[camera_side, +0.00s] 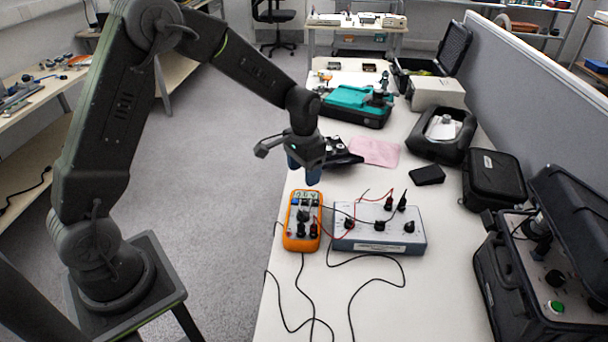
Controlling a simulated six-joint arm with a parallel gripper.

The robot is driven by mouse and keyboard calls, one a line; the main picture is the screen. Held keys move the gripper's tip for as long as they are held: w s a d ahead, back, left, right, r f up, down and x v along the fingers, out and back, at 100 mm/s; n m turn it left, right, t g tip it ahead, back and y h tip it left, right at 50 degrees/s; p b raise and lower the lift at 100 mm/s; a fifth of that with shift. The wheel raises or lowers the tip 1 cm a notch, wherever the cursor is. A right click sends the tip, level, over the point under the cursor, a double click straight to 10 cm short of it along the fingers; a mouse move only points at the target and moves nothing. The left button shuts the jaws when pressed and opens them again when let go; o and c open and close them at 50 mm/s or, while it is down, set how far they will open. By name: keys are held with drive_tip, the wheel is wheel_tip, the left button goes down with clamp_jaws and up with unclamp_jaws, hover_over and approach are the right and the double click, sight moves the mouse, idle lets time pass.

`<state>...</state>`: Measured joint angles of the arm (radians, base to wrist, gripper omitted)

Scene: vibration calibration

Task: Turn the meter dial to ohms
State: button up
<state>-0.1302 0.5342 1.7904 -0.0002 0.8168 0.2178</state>
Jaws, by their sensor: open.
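The orange meter (288,238) lies face up near the left edge of the white table. Its dial (303,215) shows as a dark knob in the middle of its face, with red and black leads plugged in below. The dial's setting is too small to read. My gripper (305,174) hangs above and a little behind the meter, pointing down. It is apart from the meter and nothing shows held in it. Its fingers are small in view and partly hidden by the wrist.
A grey box with black knobs (407,239) stands right of the meter, joined to it by leads. Black cables (378,284) run over the front table. A small black block (428,175), a pink cloth (376,152) and black cases (494,179) lie further back and right.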

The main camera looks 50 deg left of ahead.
sight(303, 212)
wheel_tip(303, 212, down, 14)
drive_tip(key=shift+r, duration=0.25)
idle(0.6)
drive_tip(key=shift+c, duration=0.4)
drive_tip(key=c, duration=0.9)
drive_tip(key=shift+o, duration=0.2)
